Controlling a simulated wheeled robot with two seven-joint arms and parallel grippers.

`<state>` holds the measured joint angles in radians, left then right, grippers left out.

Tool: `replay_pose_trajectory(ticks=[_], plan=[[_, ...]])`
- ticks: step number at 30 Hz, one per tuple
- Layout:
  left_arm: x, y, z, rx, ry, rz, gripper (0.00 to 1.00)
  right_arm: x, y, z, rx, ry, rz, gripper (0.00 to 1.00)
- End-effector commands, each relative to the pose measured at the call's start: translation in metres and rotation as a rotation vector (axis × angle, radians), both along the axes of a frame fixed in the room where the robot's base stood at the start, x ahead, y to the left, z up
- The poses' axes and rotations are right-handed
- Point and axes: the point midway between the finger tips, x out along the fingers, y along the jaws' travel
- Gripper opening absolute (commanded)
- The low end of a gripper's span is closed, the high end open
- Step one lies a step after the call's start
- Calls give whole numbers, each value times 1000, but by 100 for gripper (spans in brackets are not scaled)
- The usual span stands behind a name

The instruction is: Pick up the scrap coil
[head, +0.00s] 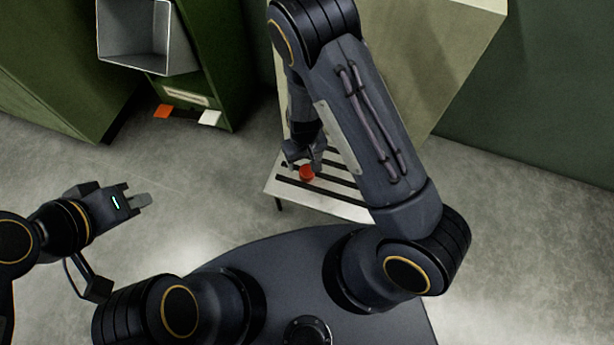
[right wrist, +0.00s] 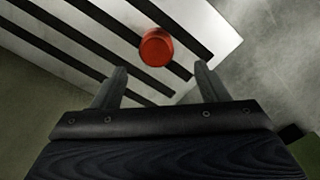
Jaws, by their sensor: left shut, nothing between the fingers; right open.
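The scrap coil, a small red-orange round piece (head: 307,173), lies on a pale slatted shelf (head: 335,204) with dark slots. In the right wrist view the coil (right wrist: 156,47) sits beyond the fingertips, a little left of the line midway between them. My right gripper (head: 304,160) is open above the shelf, close to the coil; in the right wrist view its two fingers (right wrist: 160,78) are spread with nothing between them. My left gripper (head: 140,201) is shut and empty, out over the floor at the left, far from the coil.
A grey open-topped bin (head: 134,64) is fixed on a green cabinet (head: 215,70) at the upper left. An orange tag (head: 162,111) and a white tag (head: 209,118) are at the cabinet's foot. A beige box-like unit (head: 440,70) stands behind my right arm. The floor at left is clear.

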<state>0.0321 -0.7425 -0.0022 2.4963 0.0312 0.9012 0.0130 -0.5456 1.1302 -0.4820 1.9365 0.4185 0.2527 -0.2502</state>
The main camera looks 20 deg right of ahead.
Motion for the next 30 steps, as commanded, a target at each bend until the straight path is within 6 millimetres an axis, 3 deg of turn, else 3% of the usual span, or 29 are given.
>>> replay_pose_trajectory(ticks=[18,26,30], plan=[[0,0,-40,0,0,0,0,-4,-5,-76,-3,3,1,68],[0,0,-39,0,0,0,0,-3,-5,-78,-3,2,2,68],[0,0,-39,0,0,0,0,-3,-5,-78,-3,2,2,51]])
